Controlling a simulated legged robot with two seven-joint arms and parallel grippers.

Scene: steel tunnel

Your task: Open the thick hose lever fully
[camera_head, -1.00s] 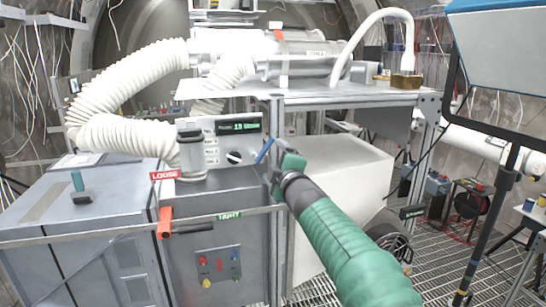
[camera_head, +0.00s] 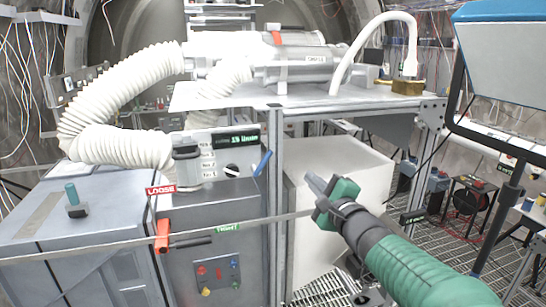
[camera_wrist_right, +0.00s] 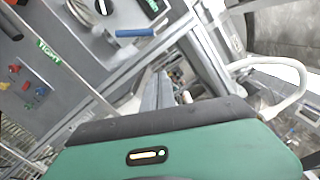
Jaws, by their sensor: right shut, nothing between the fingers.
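A blue lever handle (camera_head: 263,163) sits tilted at the right edge of the grey machine's top, beside a black knob. It also shows in the wrist view (camera_wrist_right: 135,32). The thick white ribbed hose (camera_head: 120,140) ends at a grey cylindrical fitting (camera_head: 187,165) on the machine. A red LOOSE label (camera_head: 160,190) and a green TIGHT label (camera_head: 228,227) are on the machine. My right gripper (camera_head: 314,183) is shut and empty, to the right of the blue handle and apart from it. Its fingers (camera_wrist_right: 165,90) show narrowly in the wrist view. My left gripper is out of view.
A metal rail (camera_head: 100,247) crosses the machine's front, near an orange piece with a black bar (camera_head: 163,236). A frame post (camera_head: 276,190) stands between the blue handle and my right gripper. A white box (camera_head: 345,165) is behind the gripper.

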